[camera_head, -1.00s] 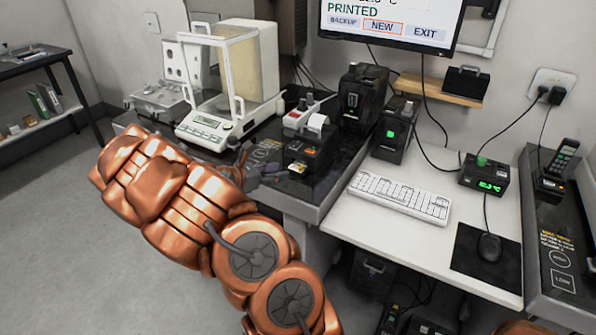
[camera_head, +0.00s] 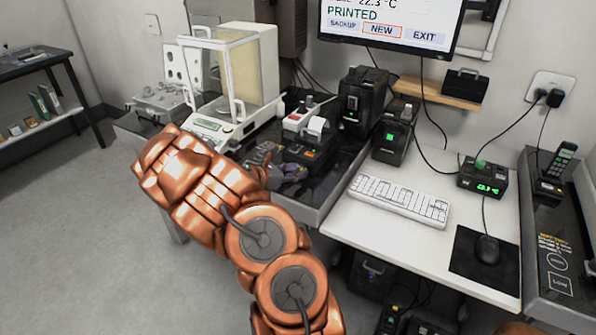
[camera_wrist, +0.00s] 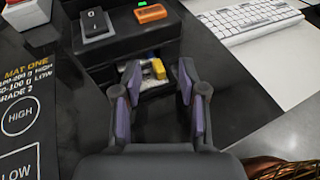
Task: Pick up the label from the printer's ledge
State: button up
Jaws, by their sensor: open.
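The black label printer (camera_wrist: 120,45) fills the upper middle of the wrist view, with a rocker switch and an orange button on top. Its low front ledge holds a small whitish label (camera_wrist: 149,74) with a yellow piece at its right. My gripper (camera_wrist: 158,68) is open, with one finger on either side of the label in the picture; I cannot tell whether they touch it. In the head view the printer (camera_head: 310,147) stands on the dark table, and my gripper (camera_head: 290,172) is in front of it, hiding the ledge and label.
A balance with a glass shield (camera_head: 235,85) stands left of the printer. A red and white device (camera_head: 302,118) and a black box (camera_head: 362,98) stand behind it. A white keyboard (camera_head: 400,200) lies on the white desk to the right.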

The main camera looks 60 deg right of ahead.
grip_shut()
dwell(0.3)
jog(key=shift+r, duration=0.2)
